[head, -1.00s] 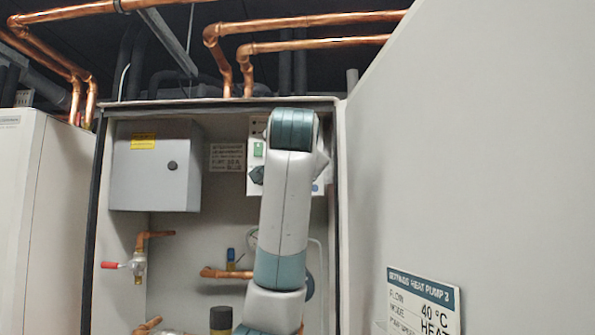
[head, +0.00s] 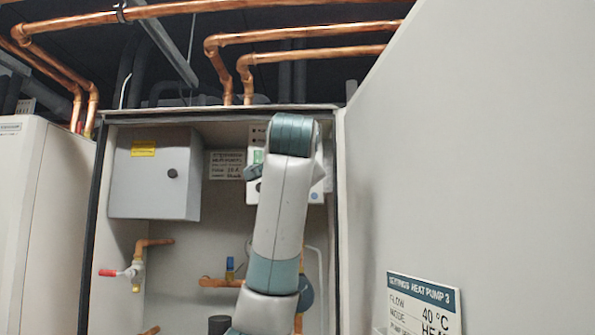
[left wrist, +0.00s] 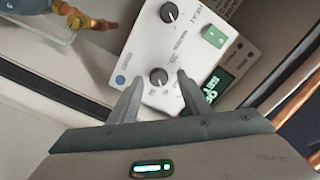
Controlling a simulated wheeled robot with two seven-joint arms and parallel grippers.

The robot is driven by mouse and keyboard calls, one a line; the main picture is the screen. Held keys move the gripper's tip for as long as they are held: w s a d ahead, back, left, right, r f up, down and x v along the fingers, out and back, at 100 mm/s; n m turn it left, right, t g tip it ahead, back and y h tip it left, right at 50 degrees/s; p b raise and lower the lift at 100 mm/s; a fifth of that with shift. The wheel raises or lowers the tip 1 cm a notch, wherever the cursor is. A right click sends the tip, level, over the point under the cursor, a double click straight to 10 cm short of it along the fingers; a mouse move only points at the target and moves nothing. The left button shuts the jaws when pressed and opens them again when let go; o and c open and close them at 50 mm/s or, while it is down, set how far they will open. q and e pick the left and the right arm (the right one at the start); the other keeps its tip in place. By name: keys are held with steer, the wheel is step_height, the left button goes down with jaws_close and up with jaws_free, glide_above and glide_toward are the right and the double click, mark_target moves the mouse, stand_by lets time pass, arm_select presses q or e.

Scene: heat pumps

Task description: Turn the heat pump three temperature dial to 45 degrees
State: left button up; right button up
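The white control panel (left wrist: 150,45) with two black dials shows in the left wrist view; in the head view my arm mostly covers it. One dial (left wrist: 158,76) lies between the fingertips of my left gripper (left wrist: 160,78). The fingers are apart, one on each side of the dial; I cannot tell whether they touch it. The other dial (left wrist: 168,13), near the "HEAT" lettering, is farther up the panel. A green display (left wrist: 218,82) is lit, but its digits are not clearly readable. My right gripper is in neither view.
The cabinet is open, with its door (head: 460,150) along the right. A settings sign (head: 422,305) on it reads heat pump 3, flow 40 °C. A grey box (head: 155,175), a red-handled valve (head: 125,272) and copper pipes are inside. Copper pipes (head: 300,32) run above.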

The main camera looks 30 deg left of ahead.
arm_select(q)
steer(key=shift+f, duration=0.1)
arm_select(e)
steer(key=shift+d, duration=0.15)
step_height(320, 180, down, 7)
steer(key=b, duration=0.7)
arm_select(q)
steer(key=b+v, duration=0.3)
steer(key=v, duration=1.4)
steer(key=shift+s, duration=0.15)
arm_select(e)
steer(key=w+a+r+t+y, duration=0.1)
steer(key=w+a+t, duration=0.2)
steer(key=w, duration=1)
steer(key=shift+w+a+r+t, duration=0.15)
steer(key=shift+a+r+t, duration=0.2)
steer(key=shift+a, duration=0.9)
